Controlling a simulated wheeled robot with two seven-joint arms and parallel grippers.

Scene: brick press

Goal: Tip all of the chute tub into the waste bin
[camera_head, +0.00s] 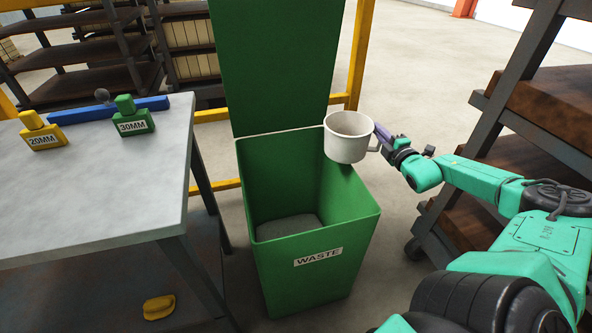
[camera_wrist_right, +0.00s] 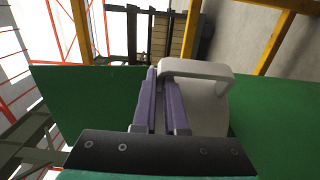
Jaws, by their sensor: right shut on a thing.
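The white chute tub (camera_head: 348,138) looks like a large mug with a side handle. It is held upright above the back right rim of the green waste bin (camera_head: 330,268), and its contents are hidden from view. My right gripper (camera_head: 380,136) is shut on the tub's handle, on its right side. In the right wrist view the purple fingers (camera_wrist_right: 160,105) close around the handle, with the tub (camera_wrist_right: 205,105) just beyond. The bin is open, its green lid (camera_head: 268,65) raised at the back, with grey material (camera_head: 288,227) low inside. My left gripper is not in view.
A grey table (camera_head: 90,190) at left holds a yellow 20MM block (camera_head: 42,134), a green 30MM block (camera_head: 133,118) and a blue bar (camera_head: 95,112). A yellow object (camera_head: 159,307) lies below it. A dark rack (camera_head: 530,100) stands at right, near my arm.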

